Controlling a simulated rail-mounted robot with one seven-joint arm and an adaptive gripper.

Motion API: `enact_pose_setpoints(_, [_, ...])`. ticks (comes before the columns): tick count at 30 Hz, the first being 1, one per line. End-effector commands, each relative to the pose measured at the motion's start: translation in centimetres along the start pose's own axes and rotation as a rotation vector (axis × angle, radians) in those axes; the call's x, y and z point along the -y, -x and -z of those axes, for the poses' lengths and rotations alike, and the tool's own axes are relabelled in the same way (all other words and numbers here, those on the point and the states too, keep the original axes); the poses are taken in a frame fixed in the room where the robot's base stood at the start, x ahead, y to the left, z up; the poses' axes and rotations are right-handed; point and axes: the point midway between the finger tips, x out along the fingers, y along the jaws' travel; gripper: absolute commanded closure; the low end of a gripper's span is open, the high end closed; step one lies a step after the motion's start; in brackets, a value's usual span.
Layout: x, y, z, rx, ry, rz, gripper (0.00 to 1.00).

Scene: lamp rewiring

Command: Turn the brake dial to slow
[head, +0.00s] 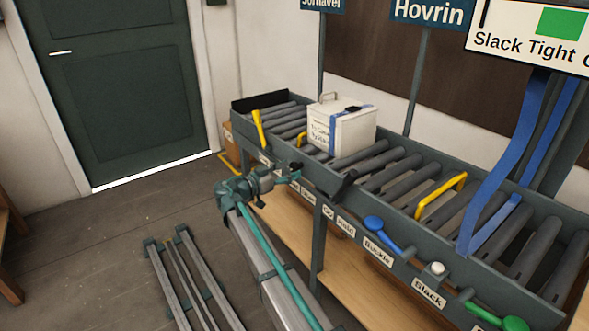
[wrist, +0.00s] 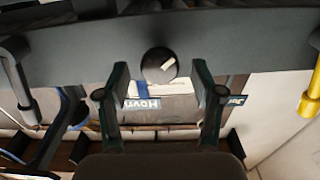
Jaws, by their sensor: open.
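The brake dial is a round dark knob (wrist: 158,65) with a white pointer mark, set on the grey conveyor side rail in the wrist view. The mark slants towards the upper right there. In the head view the dial (head: 296,166) is a small dark knob just beyond my gripper (head: 287,177). My gripper is open, and in the wrist view its fingers stand on either side of the dial with gaps. I cannot tell whether the fingertips reach as far as its face. Labels on the rail below include one reading "Hold" (head: 345,226); those near the dial are partly hidden or too small.
A yellow lever (head: 258,127) is left of the dial and a black lever (head: 343,185) right of it. A white box with a blue strap (head: 341,128) sits on the rollers. Blue (head: 382,231) and green (head: 495,317) handles are farther right. Floor by the door is open.

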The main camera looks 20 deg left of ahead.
Motion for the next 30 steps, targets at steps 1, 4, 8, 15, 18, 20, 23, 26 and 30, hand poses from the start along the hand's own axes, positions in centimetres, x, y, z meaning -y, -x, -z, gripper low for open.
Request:
enact_pose_setpoints(1, [0.0, -0.8, 0.0, 0.000, 0.000, -0.002, 0.33])
enact_pose_setpoints(4, [0.0, -1.8, 0.0, 0.000, 0.000, -0.002, 0.33])
enact_pose_setpoints(8, [0.0, -2.5, 0.0, 0.000, 0.001, 0.000, 0.33])
enact_pose_setpoints(15, [0.0, -2.7, 0.0, 0.001, 0.001, 0.000, 0.33])
enact_pose_setpoints(18, [0.0, -2.6, 0.0, 0.001, 0.001, 0.000, 0.38])
enact_pose_setpoints(20, [0.0, -2.6, 0.0, 0.001, 0.001, 0.000, 0.48])
enact_pose_setpoints(23, [0.0, -2.6, 0.0, 0.001, 0.001, 0.000, 0.65])
enact_pose_setpoints(26, [0.0, -2.6, 0.0, 0.001, 0.001, 0.000, 0.81])
enact_pose_setpoints(30, [0.0, -2.6, 0.0, 0.001, 0.002, 0.000, 0.93])
